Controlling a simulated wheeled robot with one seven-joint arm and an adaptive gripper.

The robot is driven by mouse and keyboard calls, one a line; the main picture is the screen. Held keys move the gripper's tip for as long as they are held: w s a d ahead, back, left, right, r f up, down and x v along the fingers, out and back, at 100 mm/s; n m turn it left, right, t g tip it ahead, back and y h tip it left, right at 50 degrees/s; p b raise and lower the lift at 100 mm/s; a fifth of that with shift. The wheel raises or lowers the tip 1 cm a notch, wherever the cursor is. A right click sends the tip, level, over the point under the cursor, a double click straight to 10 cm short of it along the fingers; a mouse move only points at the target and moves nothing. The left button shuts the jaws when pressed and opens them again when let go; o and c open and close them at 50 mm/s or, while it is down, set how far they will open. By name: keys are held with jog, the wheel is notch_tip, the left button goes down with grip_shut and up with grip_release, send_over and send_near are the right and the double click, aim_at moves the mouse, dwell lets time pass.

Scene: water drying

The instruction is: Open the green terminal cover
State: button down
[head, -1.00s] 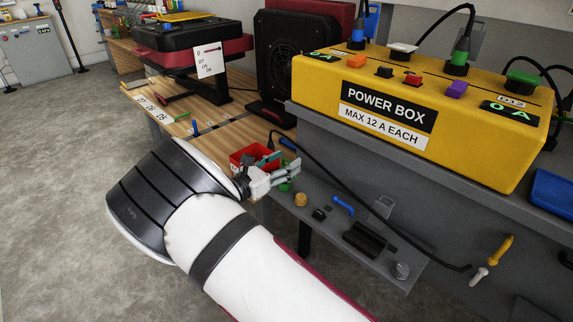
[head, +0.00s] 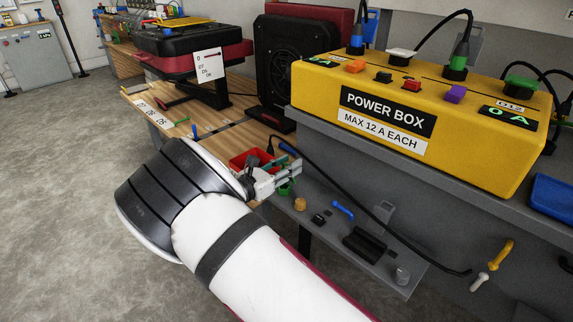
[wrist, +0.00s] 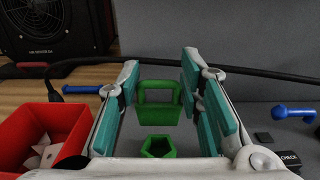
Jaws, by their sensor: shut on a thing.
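The green terminal cover (wrist: 160,84) stands upright, its looped handle between the teal pads of my gripper (wrist: 160,70) in the wrist view. My gripper is shut on it, with a pad on each side. A green hexagonal terminal (wrist: 158,146) shows open-topped in front of the cover, between the fingers. In the head view my gripper (head: 289,173) is at the front edge of the grey bench, and only a little green (head: 285,189) shows below the fingers. The exact hinge angle of the cover is hard to tell.
A red bin (wrist: 40,132) with small pieces stands left of my gripper. A black cable (wrist: 220,69) runs behind the fingers. A blue handle (wrist: 293,112) lies right. The yellow power box (head: 425,115) stands on the shelf above. Open floor (head: 60,190) is to the left.

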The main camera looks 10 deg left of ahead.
jog(key=p, duration=0.1)
jog(key=g+y+p, duration=0.1)
jog(key=shift+w+d+r+p, duration=0.2)
jog(key=shift+w+r+p, duration=0.15)
jog(key=shift+w, duration=0.05)
jog(key=w+g+y+p, duration=0.1)
jog(key=p, duration=0.2)
jog(key=shift+d, duration=0.3)
jog(key=p, duration=0.1)
jog(key=g+y, duration=0.1)
jog(key=w+g+p, duration=0.1)
jog(key=shift+d+f+y+p, duration=0.25)
jog(key=shift+d+y+p, duration=0.05)
jog(key=shift+y+p, duration=0.1)
jog(key=c, duration=1.1)
grip_release()
jog(key=shift+f, duration=0.1)
jog(key=shift+d+g, duration=0.1)
jog(key=shift+g, duration=0.2)
